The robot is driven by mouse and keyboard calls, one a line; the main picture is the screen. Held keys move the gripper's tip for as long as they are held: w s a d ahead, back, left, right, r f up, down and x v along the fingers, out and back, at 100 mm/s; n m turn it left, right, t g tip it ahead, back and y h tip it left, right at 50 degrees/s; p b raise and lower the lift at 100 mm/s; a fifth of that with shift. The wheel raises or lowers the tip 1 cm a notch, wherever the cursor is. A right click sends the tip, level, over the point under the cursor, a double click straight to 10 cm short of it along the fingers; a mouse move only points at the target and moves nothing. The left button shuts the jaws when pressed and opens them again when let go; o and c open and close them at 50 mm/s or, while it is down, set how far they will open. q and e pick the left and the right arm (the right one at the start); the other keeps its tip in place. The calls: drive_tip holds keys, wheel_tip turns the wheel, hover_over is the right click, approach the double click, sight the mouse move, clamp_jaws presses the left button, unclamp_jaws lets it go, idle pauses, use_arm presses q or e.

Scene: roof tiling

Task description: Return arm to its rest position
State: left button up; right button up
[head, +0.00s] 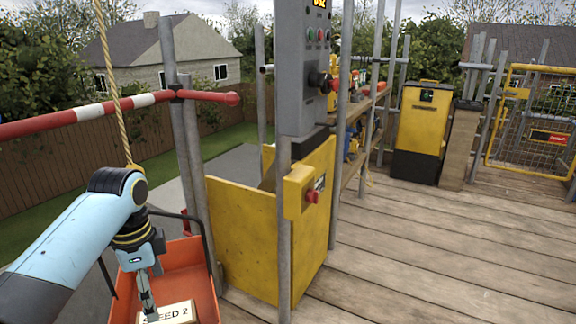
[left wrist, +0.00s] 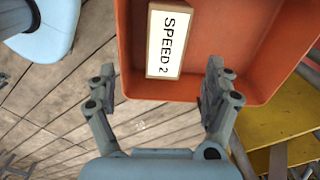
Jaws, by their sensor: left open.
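My left arm comes in from the left in the head view, and its left gripper (head: 148,292) points down over an orange tray (head: 183,262). In the left wrist view the left gripper (left wrist: 160,92) is open, with its two fingers apart and nothing between them. A block labelled "SPEED 2" (left wrist: 168,42) lies in the orange tray (left wrist: 225,45), just beyond the fingertips. The same block (head: 178,313) shows at the bottom of the head view, partly hidden by the gripper. My right gripper is not in view.
A red and white bar (head: 115,107) and a rope (head: 108,60) are near my left arm. A grey control box (head: 303,70) on posts and yellow panels (head: 240,235) stand right of the tray. The wooden deck (head: 430,260) is clear at the right.

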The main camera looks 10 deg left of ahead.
use_arm(q)
drive_tip(key=s+d+r+n+t, duration=0.15)
drive_tip(key=s+n, duration=0.25)
drive_tip(key=s, duration=0.5)
drive_tip(key=s+d+r+n+t, duration=0.1)
drive_tip(key=s+r+n, duration=0.2)
drive_tip(key=s, duration=0.5)
drive_tip(key=s+d+r+n+t, duration=0.15)
drive_tip(key=s+n, duration=0.25)
drive_tip(key=s, duration=0.5)
drive_tip(key=s+a+f+g+y, duration=0.1)
drive_tip(key=a+f, duration=0.1)
drive_tip(key=f, duration=1.1)
drive_tip(key=s+a+f+g, duration=0.1)
drive_tip(key=f, duration=1.2)
drive_tip(key=s+a+f+g, duration=0.1)
drive_tip(key=s+f, duration=1.4)
drive_tip(key=s, duration=0.3)
drive_tip(key=shift+s+a+f+g, duration=0.15)
drive_tip(key=shift+s+f+g, duration=0.15)
